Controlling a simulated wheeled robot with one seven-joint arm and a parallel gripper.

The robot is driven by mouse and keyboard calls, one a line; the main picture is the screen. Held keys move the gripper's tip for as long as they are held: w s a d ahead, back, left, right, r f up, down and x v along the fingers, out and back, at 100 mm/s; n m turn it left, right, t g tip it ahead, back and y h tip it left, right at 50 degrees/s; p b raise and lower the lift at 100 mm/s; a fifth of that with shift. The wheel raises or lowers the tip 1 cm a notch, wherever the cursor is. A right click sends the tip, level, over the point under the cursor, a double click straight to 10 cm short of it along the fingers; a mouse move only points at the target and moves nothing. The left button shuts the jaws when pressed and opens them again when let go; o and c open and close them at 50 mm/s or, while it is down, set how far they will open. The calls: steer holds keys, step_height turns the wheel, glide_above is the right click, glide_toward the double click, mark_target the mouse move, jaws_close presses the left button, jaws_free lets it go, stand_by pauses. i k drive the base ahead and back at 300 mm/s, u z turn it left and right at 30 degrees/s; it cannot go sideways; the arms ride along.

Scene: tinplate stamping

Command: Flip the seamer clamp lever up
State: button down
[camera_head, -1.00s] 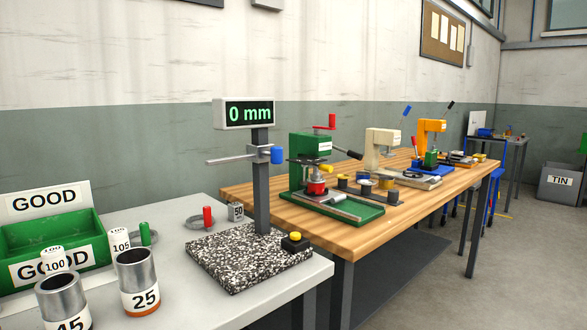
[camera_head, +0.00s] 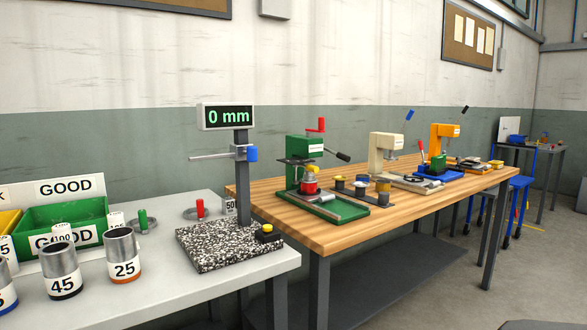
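A green bench machine (camera_head: 305,150) with a red crank on top stands on the wooden bench; I take it to be the seamer. A lever with a black knob (camera_head: 343,157) sticks out from its right side, sloping slightly down to the right. I cannot tell for sure that this is the clamp lever. A red round piece (camera_head: 310,186) sits under the machine's head, above its green base tray (camera_head: 345,211). My gripper is not in view.
A grey table (camera_head: 150,296) at front left bears a gauge on a speckled slab (camera_head: 205,250), a green GOOD bin (camera_head: 95,215) and several numbered cylinders. Cream (camera_head: 385,155) and orange (camera_head: 443,140) machines stand farther along the wooden bench (camera_head: 320,236).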

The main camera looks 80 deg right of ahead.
mark_target(342, 157)
steer(key=u, duration=0.05)
steer(key=k, duration=1.2)
steer(key=z, duration=1.45)
